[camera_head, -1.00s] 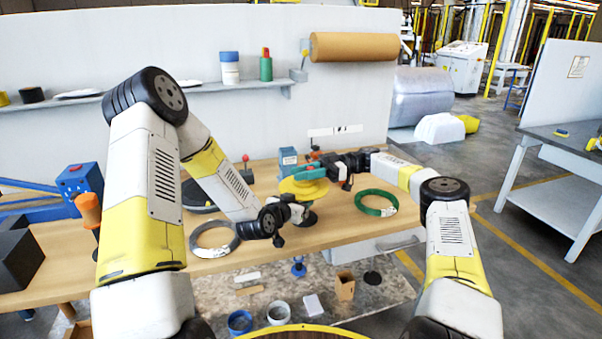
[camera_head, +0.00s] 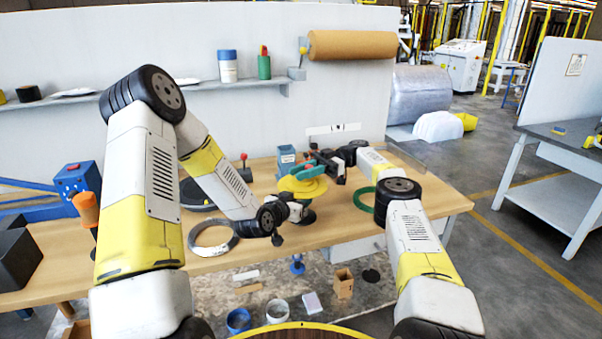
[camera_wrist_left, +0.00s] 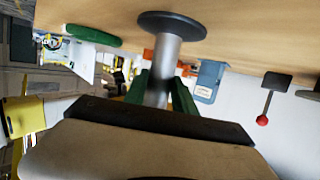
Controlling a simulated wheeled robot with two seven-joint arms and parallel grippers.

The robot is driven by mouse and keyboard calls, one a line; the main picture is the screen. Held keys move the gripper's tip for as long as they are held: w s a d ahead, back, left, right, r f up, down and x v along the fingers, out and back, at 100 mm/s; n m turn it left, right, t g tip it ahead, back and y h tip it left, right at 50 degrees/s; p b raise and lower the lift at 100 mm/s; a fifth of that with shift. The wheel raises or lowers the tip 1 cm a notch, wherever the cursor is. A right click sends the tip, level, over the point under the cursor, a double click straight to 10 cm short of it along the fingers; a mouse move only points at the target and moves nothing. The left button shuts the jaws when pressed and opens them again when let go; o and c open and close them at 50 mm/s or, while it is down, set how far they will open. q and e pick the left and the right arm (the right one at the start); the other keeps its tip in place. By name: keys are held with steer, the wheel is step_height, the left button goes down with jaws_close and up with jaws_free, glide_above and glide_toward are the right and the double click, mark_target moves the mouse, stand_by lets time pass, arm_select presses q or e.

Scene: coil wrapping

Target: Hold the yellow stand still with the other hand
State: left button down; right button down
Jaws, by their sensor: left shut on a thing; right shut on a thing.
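The yellow stand (camera_head: 300,188) is upright on the wooden table, with a round yellow top; its grey post (camera_wrist_left: 163,68) and dark round base (camera_wrist_left: 172,25) show in the left wrist view, which looks upside down. My left gripper (camera_head: 296,211) is shut on the post below the yellow top; its green fingers (camera_wrist_left: 161,92) lie either side of the post in the left wrist view. My right gripper (camera_head: 326,168) is shut at a teal piece (camera_head: 308,172) just above the yellow top. Its fingertips are too small to make out clearly.
A grey coil (camera_head: 213,238) lies left of the stand. A green coil (camera_head: 364,200) lies to the right, partly hidden by my right arm. A blue box (camera_head: 287,156) stands behind. Cups and small items lie below the table's front edge.

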steer(key=shift+r, duration=0.1)
steer(key=c, duration=1.2)
jaws_free()
step_height(320, 180, up, 10)
steer(key=shift+f, duration=0.1)
